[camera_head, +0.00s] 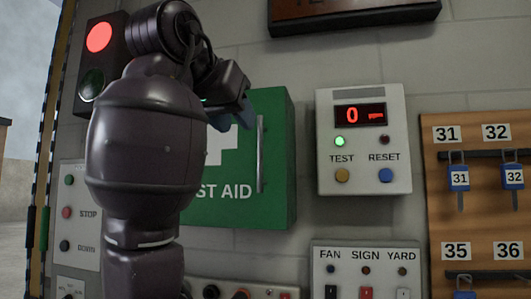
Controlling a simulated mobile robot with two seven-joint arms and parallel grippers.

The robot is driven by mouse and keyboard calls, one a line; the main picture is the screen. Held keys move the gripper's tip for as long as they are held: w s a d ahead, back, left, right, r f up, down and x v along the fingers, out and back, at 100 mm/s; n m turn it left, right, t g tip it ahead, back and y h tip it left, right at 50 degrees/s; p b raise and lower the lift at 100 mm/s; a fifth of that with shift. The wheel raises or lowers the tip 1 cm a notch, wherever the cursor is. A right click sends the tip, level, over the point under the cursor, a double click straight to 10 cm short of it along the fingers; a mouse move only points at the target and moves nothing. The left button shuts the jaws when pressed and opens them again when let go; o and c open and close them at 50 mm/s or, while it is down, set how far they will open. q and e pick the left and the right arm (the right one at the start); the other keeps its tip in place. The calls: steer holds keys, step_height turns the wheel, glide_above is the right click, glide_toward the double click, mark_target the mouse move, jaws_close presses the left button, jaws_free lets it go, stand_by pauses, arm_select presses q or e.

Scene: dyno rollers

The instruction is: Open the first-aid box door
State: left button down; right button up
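The green first-aid box (279,170) hangs on the grey block wall, its door shut. A vertical silver handle (260,160) is on the right part of the door.
A gas meter panel (399,150) is right of the box, with a switch panel (366,258) below it. A wooden key board (480,220) with numbered tags is at far right. A signal light (99,37) and a stop/down button panel (84,213) are at left.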

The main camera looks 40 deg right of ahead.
mark_target(259, 149)
steer(key=p+x, duration=0.2)
steer(key=x, duration=0.8)
steer(key=shift+w+d+f, duration=0.15)
steer(key=shift+d, duration=0.05)
jaws_close()
